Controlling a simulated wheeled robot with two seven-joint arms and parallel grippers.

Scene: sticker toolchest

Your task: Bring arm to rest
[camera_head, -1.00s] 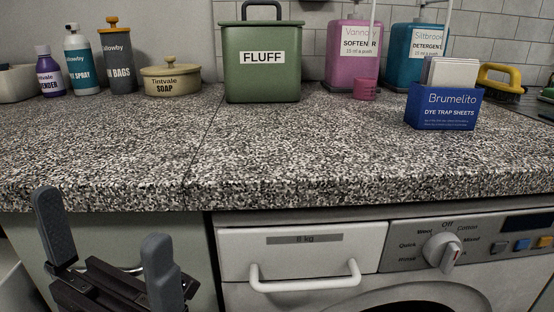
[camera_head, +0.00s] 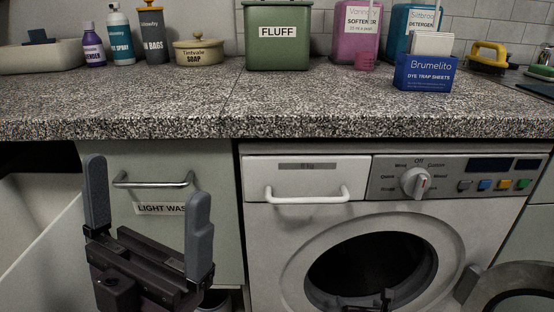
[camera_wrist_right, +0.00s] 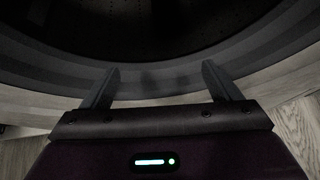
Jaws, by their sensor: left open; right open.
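My left gripper (camera_head: 147,215) is open and empty in the head view. It is in front of the grey-green cabinet door (camera_head: 210,226) marked "LIGHT WAS...", below its metal handle. My right gripper shows in the right wrist view (camera_wrist_right: 158,85), open with nothing between its fingers. It is at the rim of the washer's dark round opening (camera_wrist_right: 150,35). In the head view only a small dark part of my right gripper shows at the bottom, in front of the washing machine (camera_head: 285,235). The drum opening (camera_head: 375,262) is dark inside, and I see no laundry in it.
The washer door (camera_head: 515,290) stands open at the lower right. A speckled counter (camera_head: 200,105) runs above, holding a green FLUFF bin (camera_head: 277,48), a soap pot (camera_head: 199,54), a blue box of dye trap sheets (camera_head: 425,75) and several bottles. A white panel (camera_head: 45,250) is at lower left.

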